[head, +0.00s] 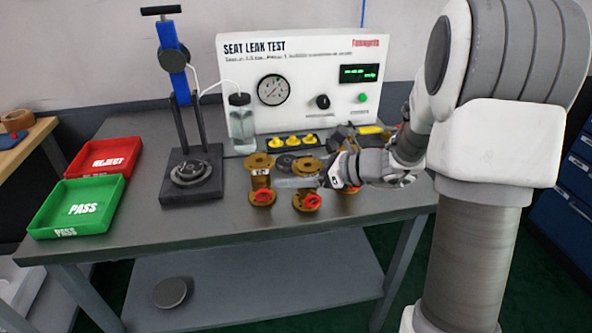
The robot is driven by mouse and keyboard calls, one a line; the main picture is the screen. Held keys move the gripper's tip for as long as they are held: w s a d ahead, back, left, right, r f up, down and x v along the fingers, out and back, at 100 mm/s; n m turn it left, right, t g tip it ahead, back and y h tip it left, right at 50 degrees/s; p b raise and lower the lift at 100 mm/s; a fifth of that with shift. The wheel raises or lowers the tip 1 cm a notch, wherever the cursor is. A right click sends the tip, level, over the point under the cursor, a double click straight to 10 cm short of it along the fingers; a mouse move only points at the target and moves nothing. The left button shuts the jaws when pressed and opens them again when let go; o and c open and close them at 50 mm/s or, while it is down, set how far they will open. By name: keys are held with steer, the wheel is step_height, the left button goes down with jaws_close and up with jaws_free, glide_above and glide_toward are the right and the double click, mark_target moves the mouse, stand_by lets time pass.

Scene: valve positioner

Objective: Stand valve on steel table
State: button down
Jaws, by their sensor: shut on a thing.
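Several brass valves with round flanges and red handwheels stand close together at the middle of the steel table (190,226). The left valve (261,178) is upright and clear of my gripper. My gripper (322,174) comes in from the right and is shut on the middle valve (308,199), which looks roughly upright. Whether its base touches the table cannot be told. A further valve (350,189) is partly hidden behind my gripper.
Behind stands the seat leak test panel (300,85), with yellow fittings (293,141) before it. A clamp stand (190,180) is left of the valves. Red (105,158) and green (80,207) trays sit far left. The table's front strip is clear.

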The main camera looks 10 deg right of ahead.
jaws_free()
steer(key=shift+f, duration=0.1)
steer(key=shift+s+d+r, duration=0.1)
steer(key=shift+d+r, duration=0.05)
steer(key=shift+r, duration=0.15)
steer(key=p+v, duration=0.3)
steer(key=v, duration=0.8)
steer(key=shift+s+d, duration=0.25)
